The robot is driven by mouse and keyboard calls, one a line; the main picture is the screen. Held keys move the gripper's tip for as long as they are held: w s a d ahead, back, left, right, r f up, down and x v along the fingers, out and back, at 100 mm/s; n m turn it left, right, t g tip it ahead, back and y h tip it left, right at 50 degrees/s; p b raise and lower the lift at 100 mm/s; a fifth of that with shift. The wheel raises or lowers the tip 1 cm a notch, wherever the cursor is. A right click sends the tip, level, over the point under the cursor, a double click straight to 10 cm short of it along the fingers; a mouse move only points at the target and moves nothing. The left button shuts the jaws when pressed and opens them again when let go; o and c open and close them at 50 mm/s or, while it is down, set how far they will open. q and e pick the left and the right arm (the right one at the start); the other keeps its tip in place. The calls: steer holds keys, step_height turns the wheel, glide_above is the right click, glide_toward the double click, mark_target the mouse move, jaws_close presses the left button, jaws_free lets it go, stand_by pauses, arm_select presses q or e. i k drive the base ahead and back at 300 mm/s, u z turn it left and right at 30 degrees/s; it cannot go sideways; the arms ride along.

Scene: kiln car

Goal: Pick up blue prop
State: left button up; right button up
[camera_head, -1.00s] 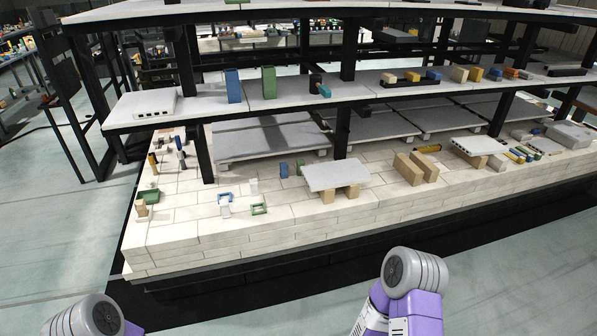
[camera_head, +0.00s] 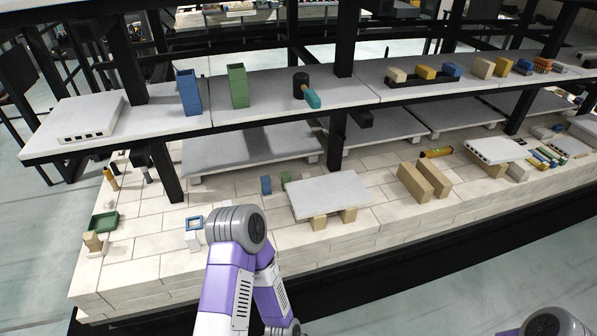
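A tall blue prop (camera_head: 189,93) stands upright on the upper shelf (camera_head: 160,121), towards its left end. A tall green prop (camera_head: 237,86) stands a little to its right, with a gap between them. A much smaller blue piece (camera_head: 266,185) is on the brick deck below, beside a small green piece. Neither of my grippers shows in the head view. Purple and grey links of my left arm rise in front of the deck, well below the shelf. Only a bit of my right arm shows at the bottom right. Nothing covers the tall blue prop.
A white slab (camera_head: 91,118) lies left of the blue prop. A white slab on blocks (camera_head: 329,194) sits on the deck (camera_head: 140,245). Bare shelf surrounds both props.

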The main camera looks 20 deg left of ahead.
mark_target(266, 181)
steer(key=u, duration=0.45)
steer(key=i, duration=1.1)
steer(key=u, duration=1.3)
steer(key=i, duration=0.3)
steer(key=u, duration=0.15)
